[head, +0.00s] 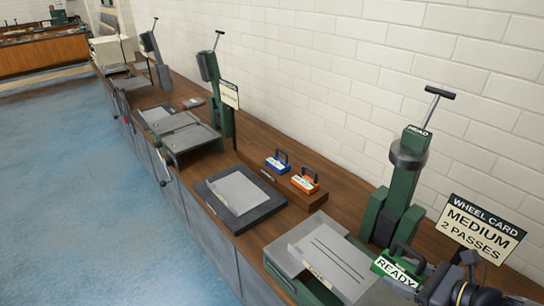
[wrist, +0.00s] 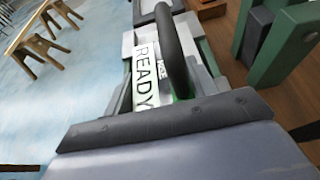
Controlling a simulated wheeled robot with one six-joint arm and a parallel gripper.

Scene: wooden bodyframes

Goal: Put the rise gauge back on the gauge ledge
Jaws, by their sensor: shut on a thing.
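My gripper (head: 416,268) is at the lower right of the head view, shut on a green gauge with a dark arched handle and a white READY label (head: 396,266). The gauge is above the right end of the bench, beside a grey tray-like machine. In the wrist view the READY gauge (wrist: 184,92) shows past the dark jaw edge (wrist: 165,120); the jaws hide part of it. The wooden ledge (head: 304,201) stands on the bench left of the gripper. A blue handled gauge (head: 278,163) and an orange handled gauge (head: 305,184) sit on it.
A green post marked HEAD (head: 400,185) rises behind the gauge. The WHEEL CARD sign (head: 480,229) reads MEDIUM, 2 PASSES. The grey tray machine (head: 322,255) and a dark plate with a grey sheet (head: 240,194) lie along the bench front. Blue floor is open at left.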

